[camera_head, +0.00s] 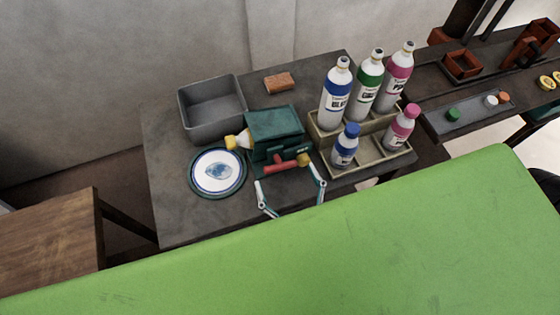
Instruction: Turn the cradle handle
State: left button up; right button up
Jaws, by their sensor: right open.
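The teal cradle (275,124) stands on the dark table, holding a tilted bottle whose yellow neck (236,141) points left. Its red handle (279,165) is on the near side, lying roughly level, with an ochre knob (304,160) at its right end. My right gripper (287,175) is open, with its two pale fingers spread either side of the handle at its near edge. I cannot tell whether they touch it. The gripper's base is hidden. My left gripper is not in view.
A round dish with a blue-white face (217,188) lies below the bottle neck. A grey bin (200,129) and an orange-brown block (279,82) are behind. A beige rack (385,160) with several bottles (337,98) stands close to the right of the cradle.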

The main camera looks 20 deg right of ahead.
aim_at(280, 164)
jog(key=shift+w+a, duration=0.1)
jog(key=shift+w, duration=1.9)
jog(key=c, duration=1.1)
